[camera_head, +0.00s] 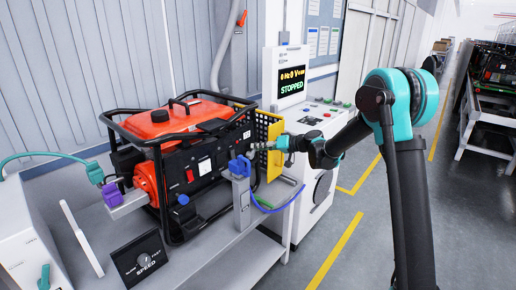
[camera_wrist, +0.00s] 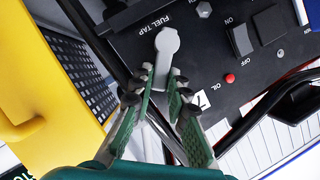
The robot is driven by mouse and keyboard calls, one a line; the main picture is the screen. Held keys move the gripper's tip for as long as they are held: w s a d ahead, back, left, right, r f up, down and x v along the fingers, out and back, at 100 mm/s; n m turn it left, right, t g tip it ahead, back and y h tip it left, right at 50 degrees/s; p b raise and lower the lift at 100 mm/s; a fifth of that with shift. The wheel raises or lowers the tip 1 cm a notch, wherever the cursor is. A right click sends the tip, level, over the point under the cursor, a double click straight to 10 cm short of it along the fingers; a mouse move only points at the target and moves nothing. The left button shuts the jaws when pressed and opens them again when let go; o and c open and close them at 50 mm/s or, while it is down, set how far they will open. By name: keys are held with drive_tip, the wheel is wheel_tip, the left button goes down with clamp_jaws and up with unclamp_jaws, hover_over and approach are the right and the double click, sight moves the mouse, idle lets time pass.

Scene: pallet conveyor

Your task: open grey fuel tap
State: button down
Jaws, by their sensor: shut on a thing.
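The grey fuel tap (camera_wrist: 167,42) shows in the wrist view on the black panel of the red generator (camera_head: 172,120), beside the upside-down label "FUEL TAP". Its round end is at the top and its lever points down the picture, between my fingers. My gripper (camera_wrist: 162,82) has its green, dark-tipped fingers closed on the lever's lower part. In the head view my gripper (camera_head: 268,147) reaches the generator's right end, and the tap cannot be made out there.
The wrist view also shows a black rocker switch (camera_wrist: 241,40), a red oil lamp (camera_wrist: 229,78) and black frame bars close by. A yellow guard (camera_wrist: 62,75) stands to the left. In the head view, a blue connector (camera_head: 239,166) on a grey post is near my gripper.

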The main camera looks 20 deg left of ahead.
idle(0.4)
drive_tip(key=c, duration=1.5)
unclamp_jaws()
drive_tip(key=v, duration=1.2)
drive_tip(key=shift+d+f, duration=0.1)
drive_tip(key=s+d+f+m+h, duration=0.2)
drive_tip(key=s+d+f+h, duration=0.2)
drive_tip(key=s+d, duration=0.6)
drive_tip(key=s+d+f+m+t+h, duration=0.1)
drive_tip(key=s+d+f+m+h, duration=0.2)
drive_tip(key=s+d, duration=0.8)
drive_tip(key=s+d+f+m+t+h, duration=0.1)
drive_tip(key=s+d+f+m+h, duration=0.2)
drive_tip(key=s+d+f+h, duration=0.4)
drive_tip(key=shift+s+d+f, duration=0.4)
drive_tip(key=shift+s+d, duration=0.15)
drive_tip(key=shift+d, duration=1.05)
drive_tip(key=shift+s+d+f, duration=0.4)
drive_tip(key=shift+s+d, duration=0.15)
drive_tip(key=shift+d, duration=1)
drive_tip(key=shift+s+d+f, duration=0.4)
drive_tip(key=shift+s+d, duration=0.15)
drive_tip(key=shift+d, duration=1.05)
